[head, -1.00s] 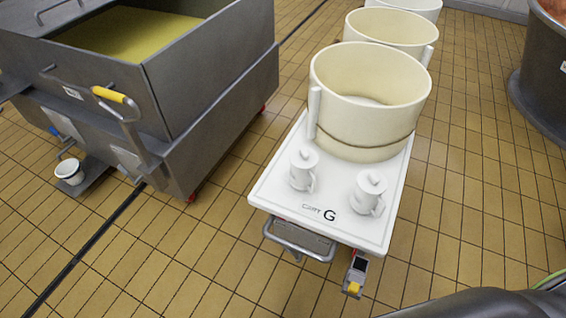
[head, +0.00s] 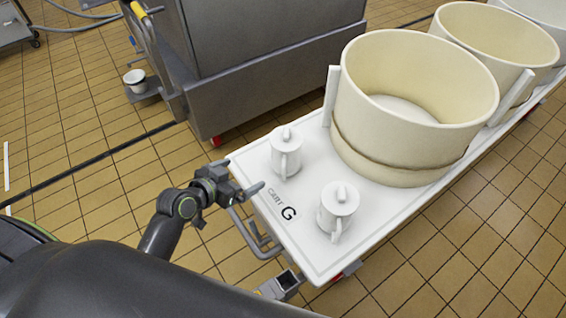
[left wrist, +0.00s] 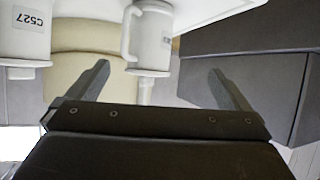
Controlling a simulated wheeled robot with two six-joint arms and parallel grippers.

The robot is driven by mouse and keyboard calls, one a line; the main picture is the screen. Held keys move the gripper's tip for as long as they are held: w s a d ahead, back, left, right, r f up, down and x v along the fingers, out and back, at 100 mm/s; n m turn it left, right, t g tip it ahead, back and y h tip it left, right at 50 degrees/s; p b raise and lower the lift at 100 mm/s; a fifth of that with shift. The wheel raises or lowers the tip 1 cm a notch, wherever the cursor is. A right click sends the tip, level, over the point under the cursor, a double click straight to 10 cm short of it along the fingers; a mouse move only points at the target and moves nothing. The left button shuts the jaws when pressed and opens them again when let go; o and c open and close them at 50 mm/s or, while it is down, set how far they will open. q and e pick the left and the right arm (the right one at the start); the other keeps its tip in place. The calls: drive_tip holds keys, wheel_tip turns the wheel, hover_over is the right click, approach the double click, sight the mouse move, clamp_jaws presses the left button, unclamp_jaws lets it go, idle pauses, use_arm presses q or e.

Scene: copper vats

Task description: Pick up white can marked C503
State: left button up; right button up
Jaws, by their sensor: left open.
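Two white lidded cans with handles stand upright on the near end of the white cart. The far can (head: 288,155) also shows in the left wrist view (left wrist: 152,42), upside down; its label is at the edge and unreadable. The nearer can (head: 338,210) appears to be the one labelled C527 in the left wrist view (left wrist: 22,40). I cannot read C503 on either. My left gripper (head: 237,177) is open and empty at the cart's near left corner, pointing toward the cans and apart from them. In the left wrist view its fingers (left wrist: 160,72) frame the far can's lid side. My right gripper is not in view.
The white cart (head: 325,262), marked G, carries large cream tubs (head: 400,130) behind the cans. A grey metal vat wagon (head: 265,70) stands at the upper left, with a small white pot (head: 135,82) beside it. Tiled floor is free at the right.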

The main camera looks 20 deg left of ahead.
sight(276, 151)
use_arm(q)
drive_tip(key=shift+m+t+h, duration=0.4)
drive_tip(key=shift+m+h, duration=0.1)
drive_tip(key=shift+h, duration=0.1)
drive_tip(key=w+d, duration=0.2)
drive_tip(key=w, duration=0.1)
drive_tip(key=w+d, duration=0.1)
drive_tip(key=w, duration=0.2)
drive_tip(key=w+d+b, duration=0.1)
drive_tip(key=w+d, duration=0.1)
drive_tip(key=w, duration=0.2)
drive_tip(key=shift+d+f, duration=0.2)
drive_tip(key=shift+d, duration=0.15)
drive_tip(key=shift+a+f+x, duration=0.15)
drive_tip(key=shift+x, duration=1.35)
drive_tip(key=shift+a+f+x, duration=0.1)
drive_tip(key=shift+f+x, duration=0.05)
drive_tip(key=shift+x, duration=1.4)
drive_tip(key=c, duration=1.4)
